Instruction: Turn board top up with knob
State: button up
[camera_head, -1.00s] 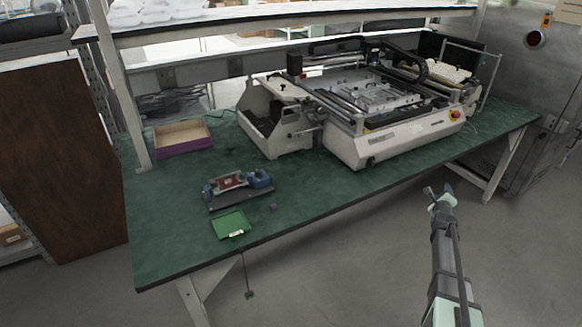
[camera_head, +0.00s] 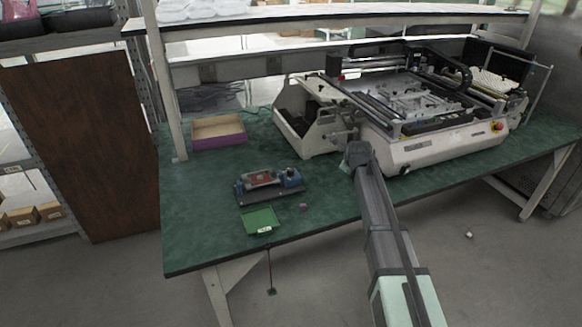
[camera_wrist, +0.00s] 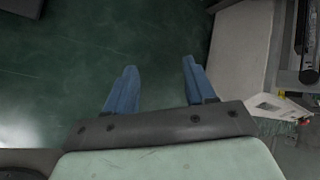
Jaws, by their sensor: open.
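A small red board (camera_head: 262,180) sits in a dark holder (camera_head: 270,194) with blue end blocks on the green table, left of the large machine. A knob on the holder is too small to make out; the blue block (camera_head: 291,177) at its right end may carry it. My gripper (camera_head: 357,150) is above the table, to the right of the holder and in front of the machine. In the wrist view its two blue fingers (camera_wrist: 158,85) are spread apart with nothing between them. The board and holder are not clear in the wrist view.
A green tray (camera_head: 260,221) lies before the holder near the table's front edge, with a small reddish piece (camera_head: 303,207) beside it. A purple-sided box (camera_head: 218,132) stands at the back left. The white machine (camera_head: 440,146) fills the right side. Bare table lies left of the holder.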

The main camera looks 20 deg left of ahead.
jog(key=s+a+r+n+g, duration=0.3)
jog(key=s+a+n, duration=0.1)
jog(key=a, duration=0.7)
jog(key=n+g+h, duration=0.3)
jog(key=n+g, duration=0.2)
jog(key=n, duration=0.5)
send_near(291, 169)
notch_tip(291, 169, down, 8)
jog(key=shift+a+f, duration=0.15)
jog(key=shift+f, duration=0.1)
grip_shut()
